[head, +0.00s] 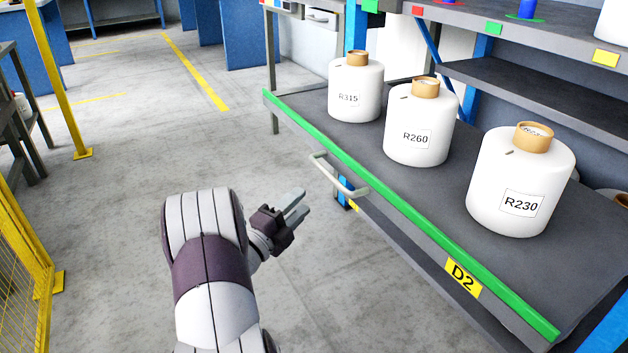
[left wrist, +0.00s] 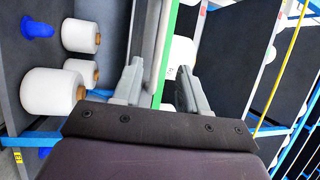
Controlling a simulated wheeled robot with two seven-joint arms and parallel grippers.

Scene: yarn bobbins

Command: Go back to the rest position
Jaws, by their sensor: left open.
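My left gripper (head: 292,208) is open and empty in the head view, over the floor to the left of the bench shelf. It points toward the white handle (head: 338,176) at the shelf's front but looks apart from it. In the left wrist view its two fingers (left wrist: 158,88) are spread, with the shelf's green edge (left wrist: 168,55) behind the gap. Three white bobbins, R315 (head: 355,92), R260 (head: 419,128) and R230 (head: 521,185), stand upright on the dark shelf (head: 395,185). My right gripper is in neither view.
The shelf's green front edge (head: 400,209) carries a yellow D2 label (head: 462,278). A yellow mesh fence (head: 22,270) and yellow post (head: 62,80) stand at the left. The grey floor (head: 120,150) between fence and shelf is clear.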

